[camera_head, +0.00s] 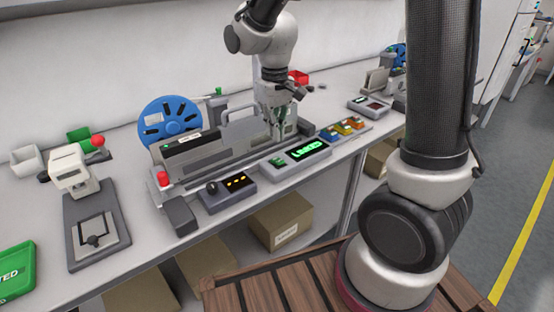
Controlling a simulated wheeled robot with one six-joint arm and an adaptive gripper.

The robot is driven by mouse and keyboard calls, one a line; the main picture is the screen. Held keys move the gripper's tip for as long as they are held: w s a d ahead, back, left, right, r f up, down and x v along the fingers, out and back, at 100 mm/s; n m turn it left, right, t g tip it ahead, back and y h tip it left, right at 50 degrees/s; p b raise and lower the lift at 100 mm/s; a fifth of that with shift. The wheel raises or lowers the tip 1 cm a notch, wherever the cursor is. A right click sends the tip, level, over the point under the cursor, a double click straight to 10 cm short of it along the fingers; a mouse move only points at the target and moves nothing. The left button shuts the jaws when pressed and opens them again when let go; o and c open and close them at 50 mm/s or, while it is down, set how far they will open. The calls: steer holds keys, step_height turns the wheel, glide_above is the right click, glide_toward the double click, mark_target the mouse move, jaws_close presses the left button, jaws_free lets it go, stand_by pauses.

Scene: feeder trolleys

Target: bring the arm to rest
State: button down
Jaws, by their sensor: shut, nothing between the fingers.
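My gripper (279,117) shows in the head view at the end of my arm (268,40), which reaches in from the top. It points down and is shut and empty. It hangs over or just in front of the long grey feeder unit (225,147) on the bench; whether it touches the unit cannot be told. The lower part of my arm (440,80) stands large at the right.
The bench (140,225) holds a blue reel (170,118), a press-like device (75,175) with a red knob, a display box (297,153) with green digits, a switch box (227,193) and a green tray (15,270). Cardboard boxes (281,220) stand below. Floor at right is clear.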

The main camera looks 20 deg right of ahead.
stand_by(0.4)
steer(key=s+d+r+m+t, duration=0.1)
steer(key=s+d+r+t, duration=0.1)
steer(key=s+d+r, duration=0.4)
steer(key=s+d+r+m+t, duration=0.2)
steer(key=s+d+r, duration=0.5)
steer(key=s, duration=0.6)
steer(key=shift+d+m, duration=0.3)
steer(key=shift+d, duration=0.6)
